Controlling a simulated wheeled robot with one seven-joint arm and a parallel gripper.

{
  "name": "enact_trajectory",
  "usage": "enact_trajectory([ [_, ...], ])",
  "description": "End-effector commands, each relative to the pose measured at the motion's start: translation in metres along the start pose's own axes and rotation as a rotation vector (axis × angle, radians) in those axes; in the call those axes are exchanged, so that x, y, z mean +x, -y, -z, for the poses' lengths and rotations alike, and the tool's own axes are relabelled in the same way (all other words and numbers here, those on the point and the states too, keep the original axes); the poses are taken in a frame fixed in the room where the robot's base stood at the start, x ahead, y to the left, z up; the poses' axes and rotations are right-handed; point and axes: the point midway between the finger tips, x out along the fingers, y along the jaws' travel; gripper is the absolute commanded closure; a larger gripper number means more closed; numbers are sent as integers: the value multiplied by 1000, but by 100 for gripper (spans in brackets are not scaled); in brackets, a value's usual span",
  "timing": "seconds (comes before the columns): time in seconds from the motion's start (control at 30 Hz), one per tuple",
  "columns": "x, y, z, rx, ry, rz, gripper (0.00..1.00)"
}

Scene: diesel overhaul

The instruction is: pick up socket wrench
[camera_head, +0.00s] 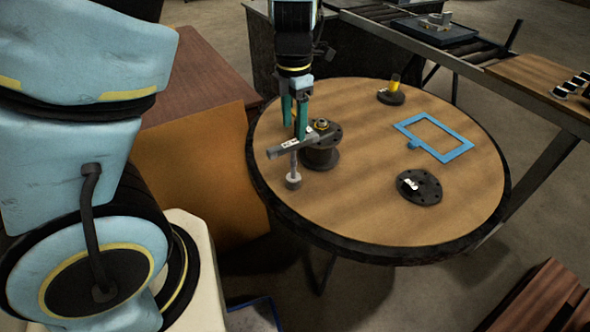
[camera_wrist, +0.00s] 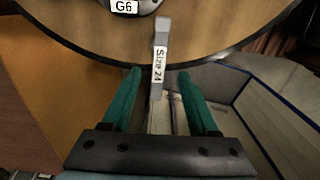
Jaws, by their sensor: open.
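The socket wrench (camera_head: 293,165) is a grey T-shaped tool with a cross bar on top and a thick socket end below. It appears upright near the left edge of the round table. In the wrist view its grey bar (camera_wrist: 161,42), labelled "Size 24", lies between the fingers' lines, running away from me. My gripper (camera_head: 295,130) is above the bar, its teal fingers pointing down. In the wrist view my gripper (camera_wrist: 160,71) is open, one finger on each side of the bar. I cannot tell whether either finger touches it.
A black flanged hub (camera_head: 320,157) stands just right of the wrench. The round table (camera_head: 350,220) also holds a blue frame (camera_head: 461,153), a dark flange disc (camera_head: 429,192) and a yellow-topped part (camera_head: 394,84). The table's middle front is clear. A conveyor runs behind right.

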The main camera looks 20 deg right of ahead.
Motion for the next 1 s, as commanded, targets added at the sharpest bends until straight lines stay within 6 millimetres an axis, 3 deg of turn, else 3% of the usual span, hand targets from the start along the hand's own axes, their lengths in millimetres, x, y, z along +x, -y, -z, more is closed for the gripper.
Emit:
enact_trajectory([
  [0.6,70,-1,1,1,-1,2,40],
  [0.9,75,-1,0,3,2,1,40],
  [1.0,75,-1,0,3,2,1,50],
])
